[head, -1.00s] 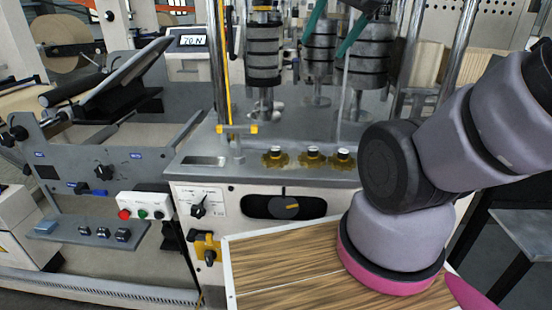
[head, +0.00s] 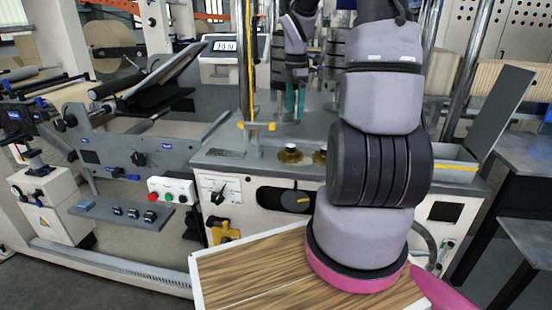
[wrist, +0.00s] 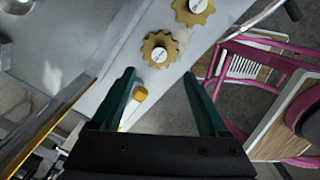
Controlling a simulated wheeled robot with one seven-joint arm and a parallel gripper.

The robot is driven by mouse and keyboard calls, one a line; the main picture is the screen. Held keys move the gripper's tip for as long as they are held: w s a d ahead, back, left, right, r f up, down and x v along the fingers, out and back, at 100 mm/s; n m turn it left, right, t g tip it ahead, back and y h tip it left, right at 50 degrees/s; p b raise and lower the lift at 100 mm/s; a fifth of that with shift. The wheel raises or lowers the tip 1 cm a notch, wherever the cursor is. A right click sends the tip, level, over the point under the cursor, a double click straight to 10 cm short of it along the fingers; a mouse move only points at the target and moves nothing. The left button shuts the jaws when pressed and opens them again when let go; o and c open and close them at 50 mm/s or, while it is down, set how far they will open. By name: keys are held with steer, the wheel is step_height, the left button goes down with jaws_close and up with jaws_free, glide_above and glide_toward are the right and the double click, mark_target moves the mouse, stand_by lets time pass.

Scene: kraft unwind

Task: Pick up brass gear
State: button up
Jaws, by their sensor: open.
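Brass gears with pale hubs stand in a row on the machine's grey deck. In the head view, one brass gear (head: 290,156) shows at left and another (head: 320,157) is partly covered by my arm. In the wrist view, one brass gear (wrist: 152,40) lies just beyond the fingertips, roughly between their lines, and a second gear (wrist: 192,10) is farther up. My gripper (wrist: 159,74) is open with green fingers and nothing between them. In the head view my gripper (head: 295,99) points down above the deck, behind the gears. Which gear is meant, I cannot tell.
A yellow clamp (head: 257,126) and upright pole stand left of the gears. Dark rollers (head: 334,60) rise behind.

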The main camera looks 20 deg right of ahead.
mark_target(290, 145)
steer(key=shift+n, duration=0.8)
steer(key=f, duration=1.2)
steer(key=shift+w+a+f, duration=0.2)
steer(key=shift+a+f, duration=0.15)
steer(key=shift+a, duration=0.05)
jaws_close()
